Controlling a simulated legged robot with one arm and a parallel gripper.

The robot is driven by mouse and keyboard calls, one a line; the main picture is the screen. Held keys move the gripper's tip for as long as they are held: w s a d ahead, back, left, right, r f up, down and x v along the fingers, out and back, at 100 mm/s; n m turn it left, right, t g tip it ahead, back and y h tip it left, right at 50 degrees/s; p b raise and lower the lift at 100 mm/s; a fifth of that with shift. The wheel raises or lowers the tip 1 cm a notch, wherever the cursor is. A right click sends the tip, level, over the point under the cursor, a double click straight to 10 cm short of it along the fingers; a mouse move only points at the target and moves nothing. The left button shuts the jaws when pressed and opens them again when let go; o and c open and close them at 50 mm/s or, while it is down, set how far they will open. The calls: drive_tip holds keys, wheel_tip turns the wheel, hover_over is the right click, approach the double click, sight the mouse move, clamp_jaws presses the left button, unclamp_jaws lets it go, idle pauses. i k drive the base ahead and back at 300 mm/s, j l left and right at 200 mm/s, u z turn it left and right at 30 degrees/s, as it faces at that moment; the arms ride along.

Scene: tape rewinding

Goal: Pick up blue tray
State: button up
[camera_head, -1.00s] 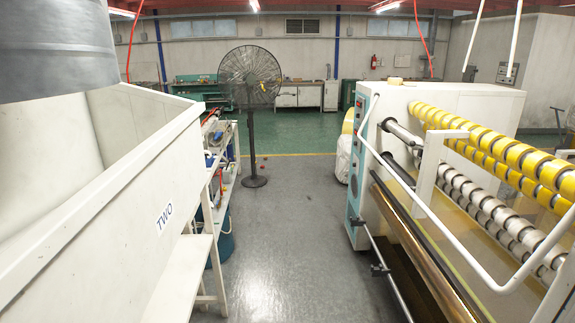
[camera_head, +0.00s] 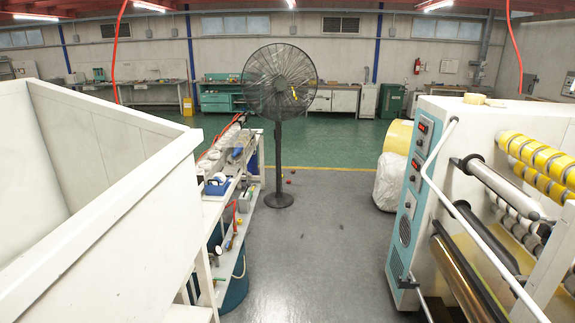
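A small blue item (camera_head: 217,187) lies on the top of the white workbench at the left centre, beside the large white bin. It may be the blue tray, but it is too small to be sure. Something white shows on or beside it. My gripper is not in view, so its opening and what it may hold cannot be seen.
A large white bin (camera_head: 120,215) fills the left. A black pedestal fan (camera_head: 279,150) stands ahead past the workbench (camera_head: 206,212). A rewinding machine (camera_head: 408,185) with yellow tape rolls (camera_head: 545,160) stands at the right.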

sight(214, 190)
drive_tip(key=i, duration=1.8)
drive_tip(key=i+u, duration=0.3)
drive_tip(key=i, duration=0.15)
drive_tip(key=i+u, duration=0.3)
drive_tip(key=i, duration=0.15)
drive_tip(key=i+l+u, duration=0.25)
drive_tip(key=i, duration=0.2)
drive_tip(key=i+l+u, duration=0.15)
drive_tip(key=i+u, duration=0.25)
drive_tip(key=i, duration=0.25)
